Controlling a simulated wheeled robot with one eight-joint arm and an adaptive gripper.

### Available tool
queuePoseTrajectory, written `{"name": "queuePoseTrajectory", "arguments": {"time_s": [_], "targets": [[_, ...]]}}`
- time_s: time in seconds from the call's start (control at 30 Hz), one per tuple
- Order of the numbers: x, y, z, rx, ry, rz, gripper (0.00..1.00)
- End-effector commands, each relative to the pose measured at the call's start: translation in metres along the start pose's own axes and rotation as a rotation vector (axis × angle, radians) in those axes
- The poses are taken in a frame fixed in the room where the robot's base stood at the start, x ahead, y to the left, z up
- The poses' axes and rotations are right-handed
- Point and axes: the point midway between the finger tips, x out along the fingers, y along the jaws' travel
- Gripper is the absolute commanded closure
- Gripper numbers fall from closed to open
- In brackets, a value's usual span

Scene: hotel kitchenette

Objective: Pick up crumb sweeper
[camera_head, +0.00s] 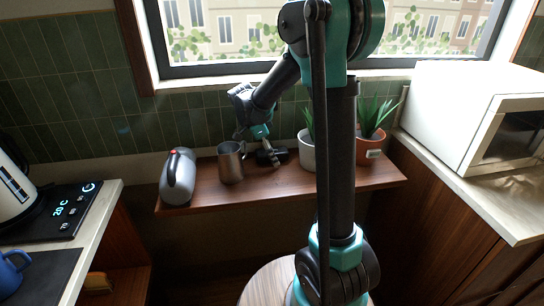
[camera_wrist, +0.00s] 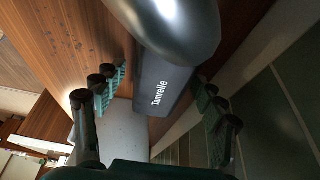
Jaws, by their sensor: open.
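A small black object (camera_head: 277,155), which appears to be the crumb sweeper, lies on the wooden shelf between the metal mug and the plants. My gripper (camera_head: 264,148) is right over it, partly hiding it. In the wrist view a dark grey block lettered "Tanrelle" (camera_wrist: 163,88) shows between the two spread fingers (camera_wrist: 160,80). A shiny rounded grey surface (camera_wrist: 185,25) adjoins it at the top; I cannot tell whether it is part of the same thing. The fingers look apart from the block, with gaps on both sides.
The metal mug (camera_head: 230,163) stands close left of my gripper, with a grey jug-like item (camera_head: 177,178) beyond it. A white planter (camera_head: 307,152) and a terracotta pot (camera_head: 369,148) stand to the right. The tiled wall (camera_head: 130,134) is close behind. The shelf front is clear.

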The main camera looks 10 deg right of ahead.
Motion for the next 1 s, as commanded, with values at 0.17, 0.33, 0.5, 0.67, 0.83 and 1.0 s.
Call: {"name": "queuePoseTrajectory", "arguments": {"time_s": [0.17, 0.33, 0.5, 0.67, 0.83, 1.0], "targets": [[0.0010, 0.0000, 0.0005, 0.000, 0.000, 0.000, 0.29], [0.0030, 0.0000, 0.0013, 0.000, 0.000, 0.000, 0.29], [0.0044, 0.0001, 0.0018, 0.000, 0.000, 0.000, 0.29], [0.0044, 0.0002, 0.0019, 0.000, 0.000, 0.000, 0.29], [0.0044, 0.0001, 0.0019, 0.000, 0.000, 0.000, 0.44], [0.0045, 0.0001, 0.0020, 0.000, 0.000, 0.000, 0.65]]}}
